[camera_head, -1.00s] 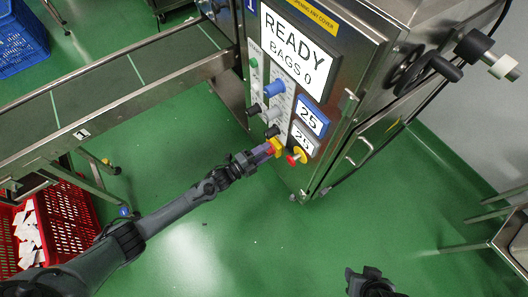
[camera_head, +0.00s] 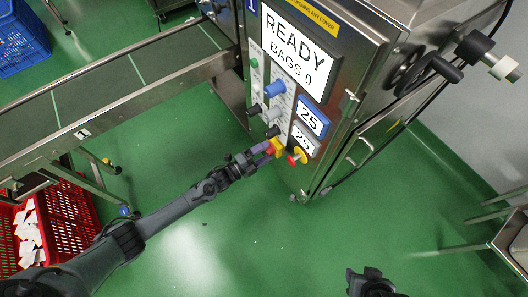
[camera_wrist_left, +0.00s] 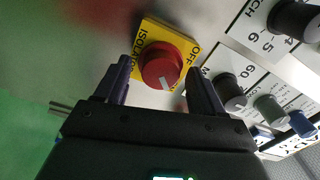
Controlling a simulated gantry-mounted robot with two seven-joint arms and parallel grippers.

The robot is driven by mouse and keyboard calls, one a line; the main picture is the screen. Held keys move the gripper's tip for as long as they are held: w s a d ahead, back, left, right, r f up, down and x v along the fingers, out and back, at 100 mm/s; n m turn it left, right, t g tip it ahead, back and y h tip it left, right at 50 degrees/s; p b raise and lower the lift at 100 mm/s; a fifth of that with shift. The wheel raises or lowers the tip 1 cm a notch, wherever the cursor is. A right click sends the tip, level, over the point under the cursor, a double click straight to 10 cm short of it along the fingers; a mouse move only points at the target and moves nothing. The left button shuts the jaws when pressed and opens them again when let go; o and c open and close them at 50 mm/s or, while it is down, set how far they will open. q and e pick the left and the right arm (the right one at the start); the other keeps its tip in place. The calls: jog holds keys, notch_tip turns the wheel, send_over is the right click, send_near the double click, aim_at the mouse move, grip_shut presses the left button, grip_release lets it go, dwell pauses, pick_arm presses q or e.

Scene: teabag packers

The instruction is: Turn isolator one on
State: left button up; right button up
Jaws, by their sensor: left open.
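The isolator switch (camera_wrist_left: 162,66) is a red round knob on a yellow plate (camera_wrist_left: 188,48) lettered "OFF" and, partly covered, "ISOLATOR". The knob's white mark points toward the lower right in the left wrist view. In the head view its yellow plate (camera_head: 277,147) shows low on the machine's panel, partly hidden by my gripper. My left gripper (camera_head: 264,149) is open in front of it. In the left wrist view the two dark fingers stand on either side of the knob, with gaps visible. My right gripper (camera_head: 370,280) is at the bottom edge, its jaws unclear.
A red button on yellow (camera_head: 293,159) sits close to the right of the isolator. Black and blue knobs (camera_head: 273,88) and a display (camera_head: 296,50) reading "READY BAGS 0" are above. A conveyor (camera_head: 130,80) runs left. The green floor below the panel is clear.

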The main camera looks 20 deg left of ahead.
pick_arm(q)
jog(key=p+v, duration=0.4)
jog(key=v, duration=0.6)
jog(key=shift+s+a, duration=0.3)
